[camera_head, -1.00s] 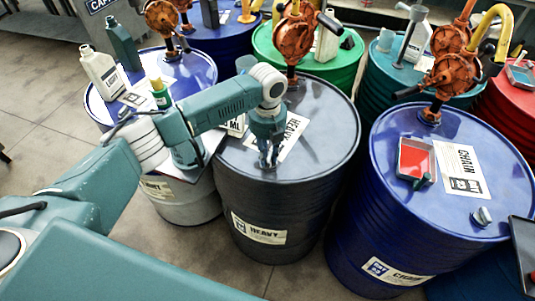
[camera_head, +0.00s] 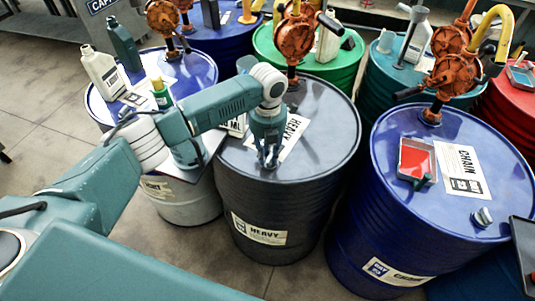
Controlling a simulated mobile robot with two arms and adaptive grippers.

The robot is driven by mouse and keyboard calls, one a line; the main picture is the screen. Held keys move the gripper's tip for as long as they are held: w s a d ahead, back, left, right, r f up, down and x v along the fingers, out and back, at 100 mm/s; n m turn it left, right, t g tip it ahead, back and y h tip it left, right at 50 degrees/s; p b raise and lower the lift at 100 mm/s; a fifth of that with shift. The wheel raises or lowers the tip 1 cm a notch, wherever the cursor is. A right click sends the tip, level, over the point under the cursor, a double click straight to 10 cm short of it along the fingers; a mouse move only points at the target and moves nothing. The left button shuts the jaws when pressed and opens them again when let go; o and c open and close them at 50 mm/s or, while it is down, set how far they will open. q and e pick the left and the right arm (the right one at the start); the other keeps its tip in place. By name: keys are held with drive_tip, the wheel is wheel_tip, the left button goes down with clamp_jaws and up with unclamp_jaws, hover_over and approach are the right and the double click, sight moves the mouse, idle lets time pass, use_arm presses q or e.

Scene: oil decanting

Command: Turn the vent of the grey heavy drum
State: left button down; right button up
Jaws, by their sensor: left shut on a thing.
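The grey heavy drum (camera_head: 320,140) stands upright in the middle of the head view, with a HEAVY label on its side and a paper label on its lid. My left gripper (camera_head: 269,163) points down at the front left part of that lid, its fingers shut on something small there. The vent is hidden by the fingers, so I cannot see its shape or angle. My right gripper is not in view.
The blue chain drum (camera_head: 505,190) stands close on the right, with a red tray (camera_head: 415,160) and a vent cap (camera_head: 482,217) on its lid. An orange hand pump (camera_head: 294,38) rises behind the grey drum. Bottles stand on the blue-topped drum at left.

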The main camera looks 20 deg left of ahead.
sight(269, 157)
use_arm(q)
drive_tip(key=c, duration=1.5)
unclamp_jaws()
drive_tip(key=shift+d+r, duration=0.1)
drive_tip(key=shift+d, duration=0.1)
wheel_tip(269, 157, up, 12)
